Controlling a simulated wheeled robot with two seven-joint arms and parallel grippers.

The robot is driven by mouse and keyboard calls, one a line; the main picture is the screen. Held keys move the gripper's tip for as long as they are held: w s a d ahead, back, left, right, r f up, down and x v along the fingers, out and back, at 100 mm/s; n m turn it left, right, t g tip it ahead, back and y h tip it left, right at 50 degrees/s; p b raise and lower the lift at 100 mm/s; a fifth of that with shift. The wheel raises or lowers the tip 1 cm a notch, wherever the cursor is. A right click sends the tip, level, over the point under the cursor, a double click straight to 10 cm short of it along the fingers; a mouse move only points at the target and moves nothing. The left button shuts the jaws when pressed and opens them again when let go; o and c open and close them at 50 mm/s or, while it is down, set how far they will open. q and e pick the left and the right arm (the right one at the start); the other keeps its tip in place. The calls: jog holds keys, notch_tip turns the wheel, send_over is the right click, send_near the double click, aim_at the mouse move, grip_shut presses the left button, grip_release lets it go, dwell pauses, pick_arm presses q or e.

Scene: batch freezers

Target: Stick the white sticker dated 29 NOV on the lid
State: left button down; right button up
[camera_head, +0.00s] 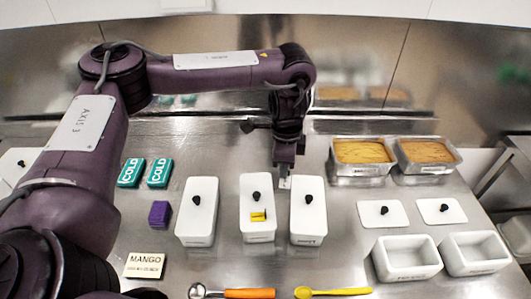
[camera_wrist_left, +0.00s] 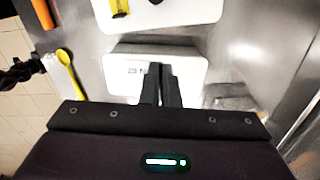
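My left gripper (camera_head: 285,172) hangs above the counter between the middle and right long white containers, near their back ends. Its two fingers (camera_wrist_left: 161,84) are close together. The right container's white lid (camera_head: 308,190) has a black knob and no sticker I can see. The left container's lid (camera_head: 202,190) also looks bare.
Teal COLD packs (camera_head: 131,172), a purple block (camera_head: 159,214) and a MANGO card (camera_head: 145,265) lie left. Orange and yellow spoons (camera_head: 333,292) lie in front. Filled metal pans (camera_head: 362,156), loose lids (camera_head: 382,213) and open white tubs (camera_head: 406,258) stand right.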

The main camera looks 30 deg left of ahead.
pick_arm(q)
jog(key=w+a+m, duration=0.1)
jog(key=a+m, duration=0.1)
jog(key=m, duration=0.2)
jog(key=m+p, duration=0.2)
jog(key=m, duration=1)
send_over(262, 181)
notch_tip(262, 181, down, 3)
notch_tip(262, 181, down, 4)
jog(key=b, duration=0.4)
jog(key=shift+f+b, duration=0.2)
jog(key=shift+b, duration=0.1)
jog(key=shift+f, duration=0.85)
pick_arm(e)
jog(key=shift+w+a+f, duration=0.1)
jog(key=shift+a+f, duration=0.05)
jog(key=shift+f, duration=1.15)
pick_arm(q)
jog(key=shift+f+b, duration=0.3)
jog(key=shift+b, duration=0.05)
pick_arm(e)
jog(key=shift+f, duration=0.1)
pick_arm(q)
jog(key=c, duration=1)
grip_release()
jog(key=shift+c, duration=0.2)
jog(key=shift+r, duration=0.1)
